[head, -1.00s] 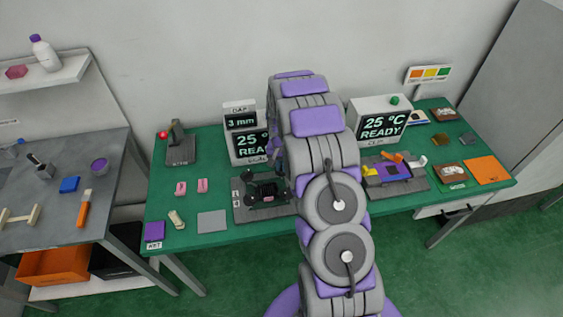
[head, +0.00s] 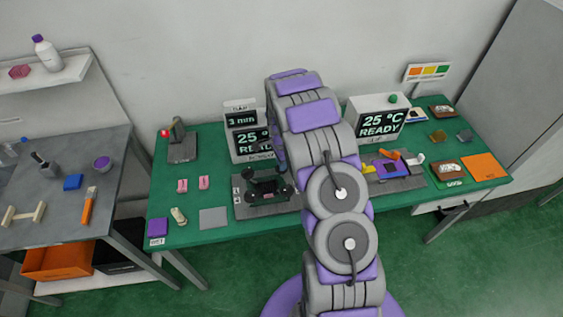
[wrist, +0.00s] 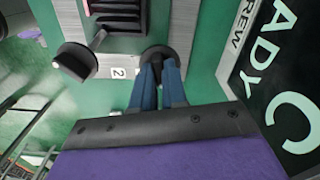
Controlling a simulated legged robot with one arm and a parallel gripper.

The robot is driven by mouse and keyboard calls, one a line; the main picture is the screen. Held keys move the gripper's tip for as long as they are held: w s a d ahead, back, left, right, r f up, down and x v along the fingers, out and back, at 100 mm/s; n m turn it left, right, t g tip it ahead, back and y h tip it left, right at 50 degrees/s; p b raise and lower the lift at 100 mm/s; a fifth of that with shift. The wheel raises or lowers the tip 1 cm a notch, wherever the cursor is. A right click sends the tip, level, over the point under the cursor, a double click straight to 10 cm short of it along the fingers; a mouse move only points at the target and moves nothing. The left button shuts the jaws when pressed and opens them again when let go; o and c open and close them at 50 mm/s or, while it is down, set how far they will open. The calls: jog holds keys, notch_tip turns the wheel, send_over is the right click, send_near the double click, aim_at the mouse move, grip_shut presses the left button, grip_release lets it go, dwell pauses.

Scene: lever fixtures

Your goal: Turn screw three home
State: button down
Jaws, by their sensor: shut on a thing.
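The fixture (head: 262,205) is a grey plate with a black finned block and several black knob-headed screws, on the green bench left of my arm. In the wrist view, my gripper (wrist: 159,72) has its blue fingers close together on a round black screw knob (wrist: 158,53) at the plate's edge. The fingers cover part of this knob. A second black knob (wrist: 76,61) stands to its left, apart from the fingers. A label reading 2 (wrist: 119,72) lies between the knobs; I cannot tell which number the held screw has. My arm hides the gripper in the head view.
A display box reading 25 (head: 250,148) stands just behind the fixture; its dark screen is close on the right in the wrist view. A second fixture (head: 398,183) with purple and orange parts is right of my arm. A grey square (head: 213,218) lies left of the fixture.

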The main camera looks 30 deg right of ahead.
jog(key=m, duration=0.6)
jog(key=shift+w+r+m, duration=0.1)
jog(key=shift+w+m, duration=0.05)
jog(key=shift+m, duration=0.15)
jog(key=m+b, duration=0.1)
jog(key=m, duration=0.4)
dwell(0.4)
jog(key=c, duration=1.2)
grip_release()
jog(key=shift+o, duration=0.2)
notch_tip(320, 180, up, 17)
jog(key=p, duration=0.1)
jog(key=shift+r, duration=0.1)
